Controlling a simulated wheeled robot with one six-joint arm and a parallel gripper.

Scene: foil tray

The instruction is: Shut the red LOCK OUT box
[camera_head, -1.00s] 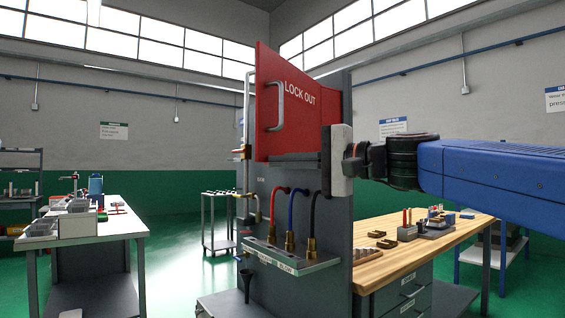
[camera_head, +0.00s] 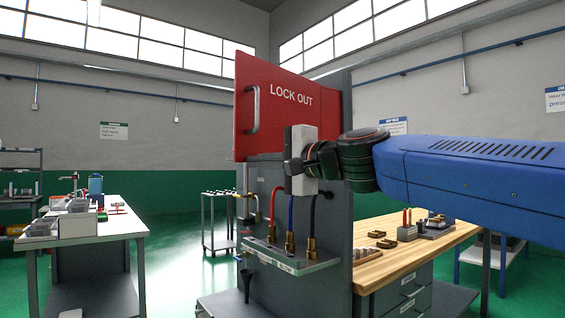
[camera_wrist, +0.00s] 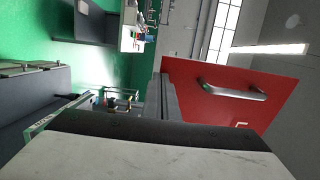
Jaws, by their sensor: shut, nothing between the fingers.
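The red LOCK OUT box is mounted on a grey upright panel (camera_head: 333,220). Its red door (camera_head: 275,120) carries white lettering and a metal handle (camera_head: 253,110) near its left edge. The door looks partly open; the gap behind it is hidden. The door (camera_wrist: 232,98) and handle (camera_wrist: 233,91) also show in the wrist view. My gripper (camera_head: 301,160), with a pale block at its end, is shut and empty. It is in front of the door's lower right part, below the lettering. I cannot tell whether it touches the door. Its pale block fills the bottom of the wrist view.
Red, blue and black hoses (camera_head: 291,215) hang below the box, above a metal shelf (camera_head: 290,258) on the panel. A wooden workbench (camera_head: 400,262) with small parts stands to the right. A white-topped table (camera_head: 105,232) stands to the left, with green floor between it and the panel.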

